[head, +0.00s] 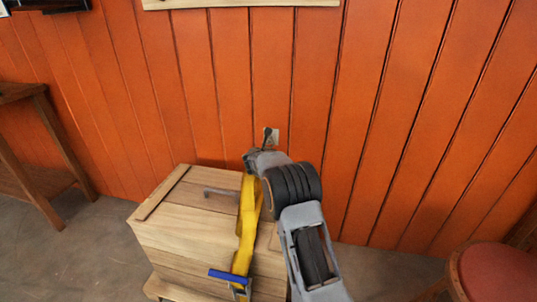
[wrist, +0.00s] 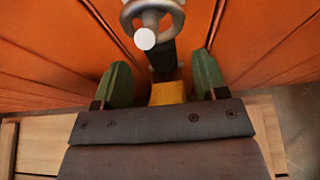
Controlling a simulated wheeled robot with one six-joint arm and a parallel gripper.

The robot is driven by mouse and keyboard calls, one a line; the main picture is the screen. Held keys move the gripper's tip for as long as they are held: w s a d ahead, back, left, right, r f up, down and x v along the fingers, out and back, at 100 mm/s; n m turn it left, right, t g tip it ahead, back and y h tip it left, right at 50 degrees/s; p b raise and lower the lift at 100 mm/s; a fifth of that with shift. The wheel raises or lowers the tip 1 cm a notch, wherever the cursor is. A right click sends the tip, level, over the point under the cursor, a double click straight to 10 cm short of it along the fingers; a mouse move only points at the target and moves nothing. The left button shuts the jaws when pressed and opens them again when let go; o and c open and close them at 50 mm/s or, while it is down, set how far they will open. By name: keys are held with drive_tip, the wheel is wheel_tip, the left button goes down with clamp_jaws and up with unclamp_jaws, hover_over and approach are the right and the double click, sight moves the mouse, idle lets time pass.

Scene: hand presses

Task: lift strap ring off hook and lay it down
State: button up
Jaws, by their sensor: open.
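In the wrist view a grey ring (wrist: 178,12) shows at the top, with a pale round-ended peg (wrist: 144,39), seemingly the hook, in front of its lower rim. A dark piece hangs below the ring, and the yellow strap (wrist: 167,93) shows beneath it. My gripper (wrist: 161,62) is open, its two green fingers on either side of the dark piece with visible gaps. In the head view the yellow strap (head: 246,225) runs down over the wooden crate (head: 180,236); my arm covers the ring and fingers.
A blue-handled clamp (head: 229,276) is at the strap's lower end. A grey bar (head: 222,192) sits on the crate top. An orange plank wall (head: 440,120) stands behind. A wooden table (head: 40,150) is at left, a red stool (head: 498,270) at right.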

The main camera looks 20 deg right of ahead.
drive_tip(key=shift+x, duration=2.45)
drive_tip(key=shift+s, duration=0.1)
drive_tip(key=shift+c, duration=0.2)
drive_tip(key=c, duration=1)
